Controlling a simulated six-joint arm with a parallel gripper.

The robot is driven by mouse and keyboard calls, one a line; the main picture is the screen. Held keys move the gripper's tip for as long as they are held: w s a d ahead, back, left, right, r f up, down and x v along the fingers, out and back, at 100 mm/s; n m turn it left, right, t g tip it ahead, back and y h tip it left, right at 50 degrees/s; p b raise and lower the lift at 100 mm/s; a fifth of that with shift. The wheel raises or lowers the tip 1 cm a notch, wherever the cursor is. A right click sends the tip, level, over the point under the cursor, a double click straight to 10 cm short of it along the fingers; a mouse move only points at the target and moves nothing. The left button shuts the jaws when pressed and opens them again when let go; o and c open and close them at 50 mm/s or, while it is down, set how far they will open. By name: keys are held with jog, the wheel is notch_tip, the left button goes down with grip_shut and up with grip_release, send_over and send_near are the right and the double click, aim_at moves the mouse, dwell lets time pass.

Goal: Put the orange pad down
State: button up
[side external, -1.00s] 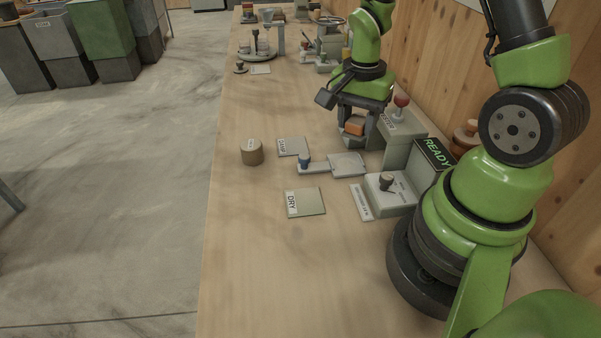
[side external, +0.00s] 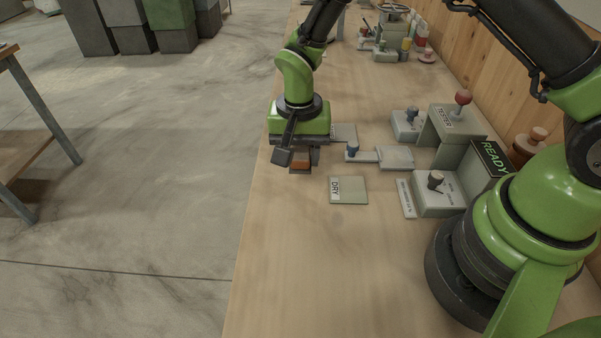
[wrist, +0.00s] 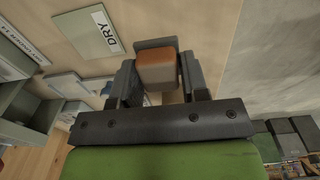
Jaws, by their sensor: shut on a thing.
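The orange pad (side external: 301,163) is held between the fingers of my gripper (side external: 301,165), near the left edge of the bench. In the wrist view the pad (wrist: 157,72) shows an orange-brown upper part and a paler face, with a finger of my gripper (wrist: 160,80) on each side. I cannot tell whether the pad touches the bench. The flat DRY plate (side external: 349,190) lies to the right of and nearer than the pad. Another flat plate (side external: 345,131) is partly hidden behind my gripper.
The TESTER box (side external: 450,122), READY display (side external: 491,157) and dial box (side external: 437,198) stand further right. The bench front is clear.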

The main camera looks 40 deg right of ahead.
aim_at(301, 183)
jog(key=shift+f, duration=2.45)
jog(key=shift+f, duration=0.15)
jog(key=o, duration=1.2)
